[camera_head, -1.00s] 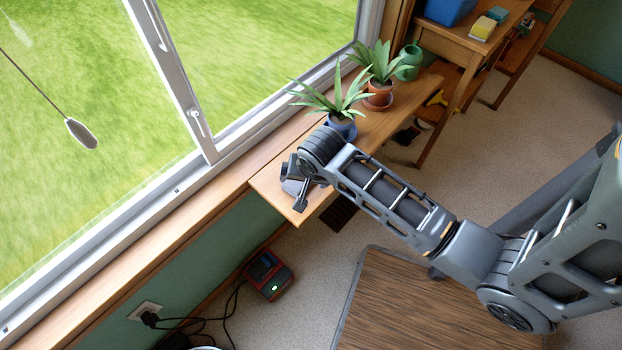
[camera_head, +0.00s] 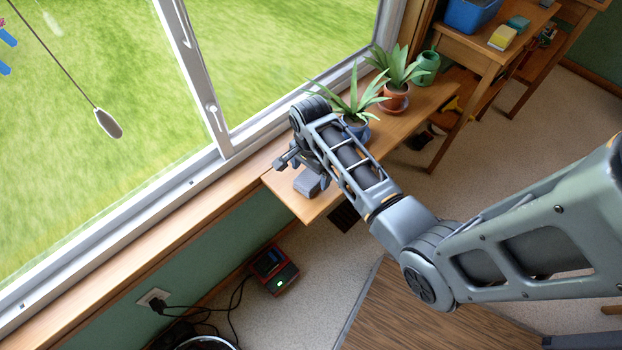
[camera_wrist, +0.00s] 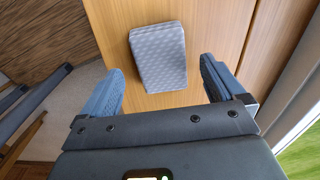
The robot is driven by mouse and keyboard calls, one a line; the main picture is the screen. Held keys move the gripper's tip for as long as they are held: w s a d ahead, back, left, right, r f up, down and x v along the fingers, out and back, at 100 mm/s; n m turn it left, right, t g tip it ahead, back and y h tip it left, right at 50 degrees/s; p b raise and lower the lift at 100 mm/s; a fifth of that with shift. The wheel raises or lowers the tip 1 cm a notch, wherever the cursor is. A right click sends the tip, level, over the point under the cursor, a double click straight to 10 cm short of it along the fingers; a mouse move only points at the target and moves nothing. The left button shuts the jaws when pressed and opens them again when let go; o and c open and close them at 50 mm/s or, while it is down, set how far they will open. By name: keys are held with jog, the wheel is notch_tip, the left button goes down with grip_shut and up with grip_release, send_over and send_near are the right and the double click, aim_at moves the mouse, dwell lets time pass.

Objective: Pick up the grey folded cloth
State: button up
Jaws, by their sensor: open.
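The grey folded cloth (camera_wrist: 158,57) lies on the wooden shelf (camera_wrist: 205,20) by the window. In the wrist view it has a light pattern and sits ahead of my gripper (camera_wrist: 160,88), roughly centred between the fingers. The gripper is open and empty, apart from the cloth. In the head view the cloth (camera_head: 308,183) shows as a small grey block near the shelf's near end. My gripper (camera_head: 287,160) is just beside it there, partly hidden by my own arm.
A plant in a blue pot (camera_head: 354,128) stands close to my arm on the shelf. A plant in a terracotta pot (camera_head: 395,100) and a green watering can (camera_head: 426,66) stand farther back. The window frame (camera_head: 212,115) borders the shelf. A red device (camera_head: 273,268) lies on the floor.

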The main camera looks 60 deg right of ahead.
jog(key=shift+f, duration=1.15)
jog(key=c, duration=1.1)
jog(key=shift+r, duration=0.55)
jog(key=r, duration=0.2)
jog(key=d+r, duration=0.1)
jog(key=shift+s+d+r, duration=0.1)
jog(key=shift+s+r, duration=0.25)
jog(key=s+d+r, duration=0.2)
jog(key=d, duration=0.1)
jog(key=s+d+r, duration=0.1)
jog(key=d+r, duration=0.1)
jog(key=s+d+r, duration=0.2)
jog(key=d, duration=0.1)
jog(key=shift+s+d+r, duration=0.1)
jog(key=shift+s+d, duration=0.2)
